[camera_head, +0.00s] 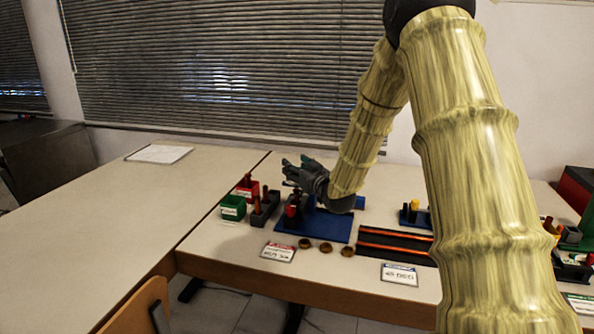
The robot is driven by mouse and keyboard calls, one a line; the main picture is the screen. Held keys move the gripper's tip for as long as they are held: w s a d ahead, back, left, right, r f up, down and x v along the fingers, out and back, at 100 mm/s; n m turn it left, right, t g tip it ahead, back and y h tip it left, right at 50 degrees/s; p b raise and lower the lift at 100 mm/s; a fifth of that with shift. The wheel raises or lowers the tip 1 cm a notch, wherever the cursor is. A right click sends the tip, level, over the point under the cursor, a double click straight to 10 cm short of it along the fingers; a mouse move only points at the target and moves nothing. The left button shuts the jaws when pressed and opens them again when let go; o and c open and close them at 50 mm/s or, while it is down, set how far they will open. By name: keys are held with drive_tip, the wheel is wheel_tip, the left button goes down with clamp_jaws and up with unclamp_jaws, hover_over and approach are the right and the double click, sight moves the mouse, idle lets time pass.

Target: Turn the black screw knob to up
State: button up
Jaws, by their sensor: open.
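A blue base plate (330,232) lies on the table and carries a rig with dark and red parts (292,214). My gripper (291,166) is above the left part of this rig, its fingers pointing left. It is open, with nothing visible between the fingers. My arm reaches in from the right and covers part of the rig. I cannot pick out the black screw knob or its direction at this size.
Left of the rig are a green box (233,207), a red box (247,188) and a dark block (265,209). In front lie small brown rings (326,248) and labels (278,252). A dark, orange-striped track (396,243) lies right. The left table (110,225) is mostly clear.

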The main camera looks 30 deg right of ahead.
wheel_tip(320, 180, up, 9)
idle(0.4)
idle(0.5)
